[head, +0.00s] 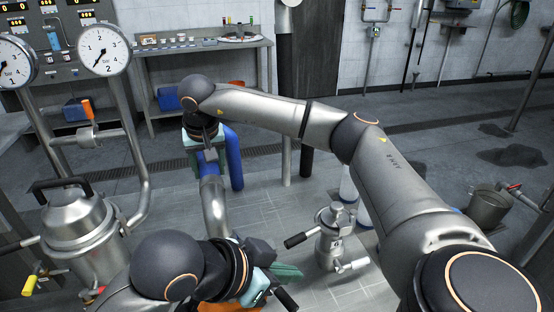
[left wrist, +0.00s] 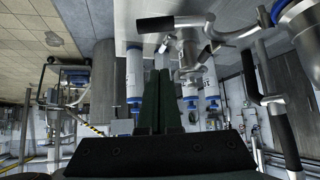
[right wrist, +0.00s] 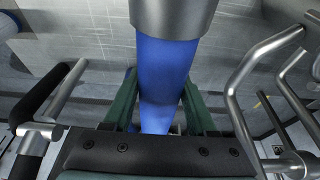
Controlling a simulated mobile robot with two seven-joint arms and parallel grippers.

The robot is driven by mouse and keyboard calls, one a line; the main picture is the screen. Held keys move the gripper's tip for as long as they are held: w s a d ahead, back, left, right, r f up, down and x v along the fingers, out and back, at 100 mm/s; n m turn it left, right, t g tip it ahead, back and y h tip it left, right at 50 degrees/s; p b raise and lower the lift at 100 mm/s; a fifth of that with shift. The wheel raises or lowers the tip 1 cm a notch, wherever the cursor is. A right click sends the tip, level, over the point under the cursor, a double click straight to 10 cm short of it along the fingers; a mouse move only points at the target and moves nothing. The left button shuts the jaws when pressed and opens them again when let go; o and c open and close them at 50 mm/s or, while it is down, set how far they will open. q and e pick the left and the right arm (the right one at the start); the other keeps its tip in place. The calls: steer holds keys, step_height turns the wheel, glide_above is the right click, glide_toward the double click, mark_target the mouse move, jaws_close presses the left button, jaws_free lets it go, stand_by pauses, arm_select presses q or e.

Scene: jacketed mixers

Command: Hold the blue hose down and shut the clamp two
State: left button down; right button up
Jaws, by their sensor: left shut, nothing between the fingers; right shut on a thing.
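The blue hose (head: 234,158) hangs beyond the steel pipe (head: 214,205) in the head view. My right gripper (head: 207,148) is at the hose, largely hidden by its own arm. In the right wrist view its green fingers (right wrist: 158,95) lie on both sides of the blue hose (right wrist: 165,75), just below a steel sleeve. My left gripper (head: 289,272) is shut and empty at the lower middle. Its fingers (left wrist: 161,100) are together in the left wrist view. A black-handled lever (left wrist: 283,135) stands right of them. I cannot tell which lever belongs to clamp two.
A steel fitting with a black handle (head: 333,240) stands right of my left gripper. A lidded steel vessel (head: 78,235) and gauges (head: 102,52) are at left. A bucket (head: 488,208) stands at right. A bench (head: 203,46) is behind.

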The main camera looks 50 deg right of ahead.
mark_target(286, 297)
arm_select(q)
steer(key=shift+d+f, duration=0.1)
steer(key=shift+f, duration=2.6)
